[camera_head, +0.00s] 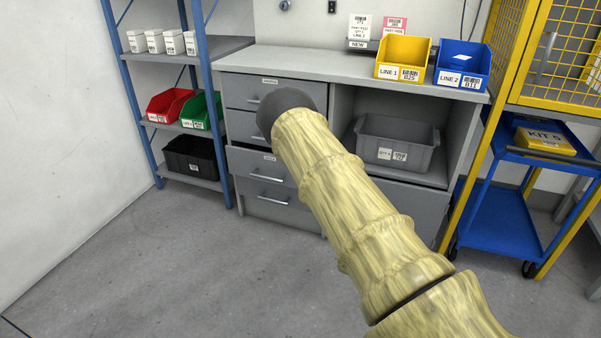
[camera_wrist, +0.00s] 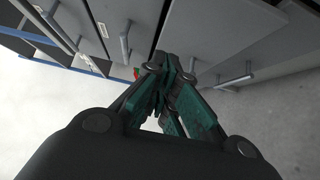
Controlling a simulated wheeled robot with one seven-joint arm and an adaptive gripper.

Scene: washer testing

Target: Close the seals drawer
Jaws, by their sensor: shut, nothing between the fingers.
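The grey workbench holds a stack of drawers on its left side. The lower drawer (camera_head: 250,166) has a small label at its top and a bar handle; its front stands out from the bench, so it looks partly open. The label text is too small to read, so I cannot tell which drawer is the seals one. The upper drawer (camera_head: 255,90) looks shut. My arm covers the right part of the stack in the head view. In the wrist view my gripper (camera_wrist: 168,65) is shut and empty, with drawer fronts and bar handles beyond its fingertips.
A blue-framed shelf (camera_head: 206,60) with bins stands left of the bench. A grey tote (camera_head: 397,143) sits in the open bay at right. A yellow bin (camera_head: 402,55) and blue bin (camera_head: 462,62) stand on top. A blue cart (camera_head: 500,215) is at right. Floor in front is clear.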

